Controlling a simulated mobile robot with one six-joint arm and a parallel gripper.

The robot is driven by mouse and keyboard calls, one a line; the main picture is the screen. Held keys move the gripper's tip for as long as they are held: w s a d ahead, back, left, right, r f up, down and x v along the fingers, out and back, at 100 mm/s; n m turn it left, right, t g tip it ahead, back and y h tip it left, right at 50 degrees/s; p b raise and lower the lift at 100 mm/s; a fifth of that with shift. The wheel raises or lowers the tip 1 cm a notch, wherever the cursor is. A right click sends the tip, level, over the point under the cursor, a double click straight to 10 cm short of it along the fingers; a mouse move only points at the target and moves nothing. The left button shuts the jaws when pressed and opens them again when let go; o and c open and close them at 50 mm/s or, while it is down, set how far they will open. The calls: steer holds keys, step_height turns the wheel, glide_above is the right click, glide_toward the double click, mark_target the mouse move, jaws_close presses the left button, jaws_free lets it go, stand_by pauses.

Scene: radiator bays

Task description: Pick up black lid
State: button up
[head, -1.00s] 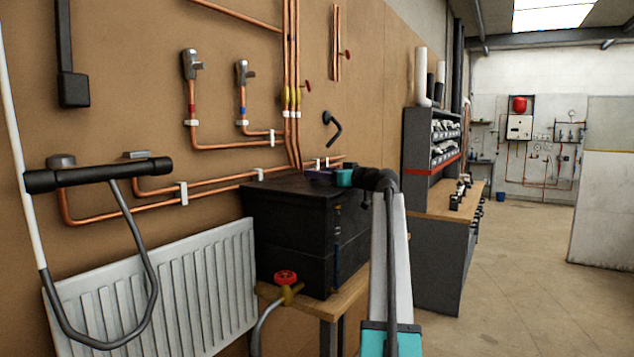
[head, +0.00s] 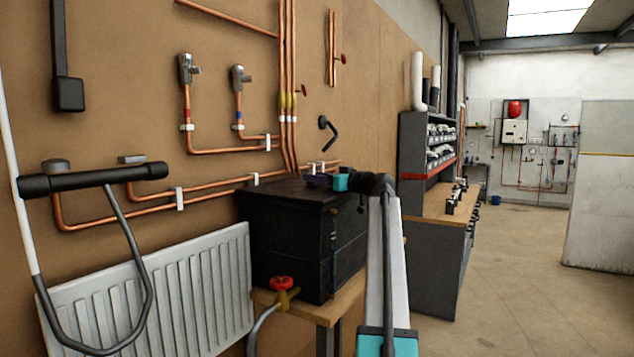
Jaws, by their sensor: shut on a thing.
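A black box (head: 282,262) stands on a small wooden table, with the black lid (head: 280,189) as its flat top. My gripper (head: 318,181), dark with a teal part behind it, is low over the right part of the lid's top. It is shut on the lid. The fingertips are small and dark against the lid, so the exact grip point is hard to see. The lid looks level, and I see no clear gap between it and the box.
A red-handled valve (head: 281,284) is in front of the box, beside a white radiator (head: 150,295). Copper pipes (head: 215,190) run along the wall behind. A grey shelf unit with a wooden worktop (head: 440,203) stands to the right. The floor (head: 520,270) farther right is clear.

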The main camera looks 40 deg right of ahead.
mark_target(318, 185)
steer(key=shift+r, duration=0.2)
steer(key=shift+r+b, duration=0.8)
steer(key=shift+r, duration=0.75)
steer(key=s+a+b, duration=0.2)
steer(key=s, duration=0.5)
steer(key=s+a+r+b, duration=0.1)
steer(key=s+a, duration=0.1)
steer(key=s, duration=0.6)
steer(key=shift+s+a+r+b, duration=0.2)
steer(key=shift+a+r+b, duration=0.1)
steer(key=shift+b, duration=0.1)
steer(key=shift+d, duration=0.1)
